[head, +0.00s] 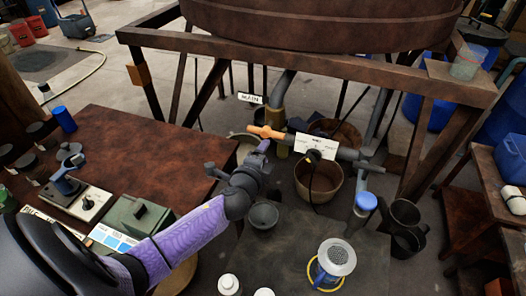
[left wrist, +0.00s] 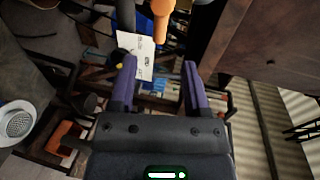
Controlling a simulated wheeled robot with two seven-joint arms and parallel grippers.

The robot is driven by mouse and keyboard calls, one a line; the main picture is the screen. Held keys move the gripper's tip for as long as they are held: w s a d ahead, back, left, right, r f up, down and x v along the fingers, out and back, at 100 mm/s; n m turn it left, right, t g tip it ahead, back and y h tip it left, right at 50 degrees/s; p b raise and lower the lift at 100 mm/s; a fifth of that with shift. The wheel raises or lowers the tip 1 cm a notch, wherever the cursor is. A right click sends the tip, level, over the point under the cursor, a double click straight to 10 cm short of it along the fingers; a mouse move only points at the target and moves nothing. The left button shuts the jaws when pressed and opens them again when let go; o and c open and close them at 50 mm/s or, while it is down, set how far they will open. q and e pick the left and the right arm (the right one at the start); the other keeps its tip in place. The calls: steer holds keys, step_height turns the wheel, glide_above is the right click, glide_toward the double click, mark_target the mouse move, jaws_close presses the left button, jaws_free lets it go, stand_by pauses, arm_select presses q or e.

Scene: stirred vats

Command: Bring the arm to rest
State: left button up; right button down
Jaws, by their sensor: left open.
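My left arm reaches in from the lower left in the head view. Its gripper (head: 263,146) is close to the orange valve handle (head: 265,132) under the large brown vat (head: 320,25). In the left wrist view my left gripper (left wrist: 160,72) has its two purple fingers apart, with nothing held between them. The orange handle (left wrist: 160,18) shows beyond the fingertips there, apart from them. My right gripper is in neither view.
A brown wooden frame (head: 300,68) surrounds the pipes. A white card (head: 315,147) hangs beside the handle. A reddish table (head: 120,145) with a green box (head: 138,218) lies under and beside my arm. A strainer-topped container (head: 336,258) stands at lower right.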

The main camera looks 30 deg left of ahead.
arm_select(q)
steer(key=s+d+f+n+g+h, duration=0.15)
steer(key=s+d+n+g, duration=0.25)
steer(key=s, duration=0.4)
steer(key=s+d+f+n+g+h, duration=0.15)
steer(key=s+d+n+g, duration=0.3)
steer(key=s, duration=0.45)
steer(key=s+d+f+n+g+h, duration=0.1)
steer(key=s+d+f+n+g, duration=0.15)
steer(key=s+n+g, duration=0.4)
steer(key=s+f+m+t, duration=0.1)
steer(key=s+f, duration=0.1)
steer(key=f, duration=0.6)
steer(key=s+f+m, duration=0.1)
steer(key=s+f, duration=0.2)
steer(key=f, duration=0.5)
steer(key=s+a+f, duration=0.2)
steer(key=s+f, duration=0.9)
steer(key=s, duration=0.2)
steer(key=shift+f+g, duration=0.25)
steer(key=shift+g, duration=0.15)
